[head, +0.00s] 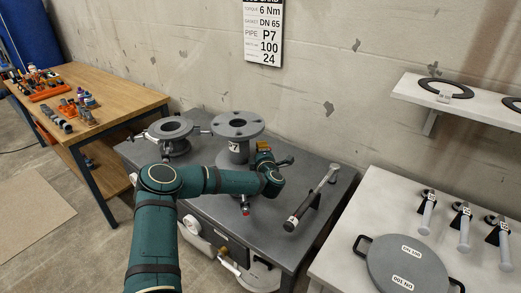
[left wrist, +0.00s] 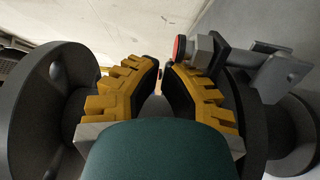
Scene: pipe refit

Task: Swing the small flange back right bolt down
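A grey upright flanged pipe (head: 237,128) stands on the dark bench, with a second, lower flanged stub (head: 170,130) to its left. I cannot tell which is the small flange. My left gripper (head: 264,148) is at the right side of the upright pipe. In the left wrist view its yellow fingers (left wrist: 160,72) have a narrow gap, with nothing clearly held. A flange disc (left wrist: 35,115) is left of them. A bolt with a red end (left wrist: 180,48) and a metal bracket (left wrist: 280,72) is just right of the fingertips, apparently untouched. My right gripper is out of view.
A long-handled tool (head: 312,198) lies on the bench right of the gripper. A white table (head: 375,195) at right carries a round grey lid (head: 405,268) and several bolts. A wall shelf (head: 460,105) is above it. A wooden table (head: 115,95) stands at left.

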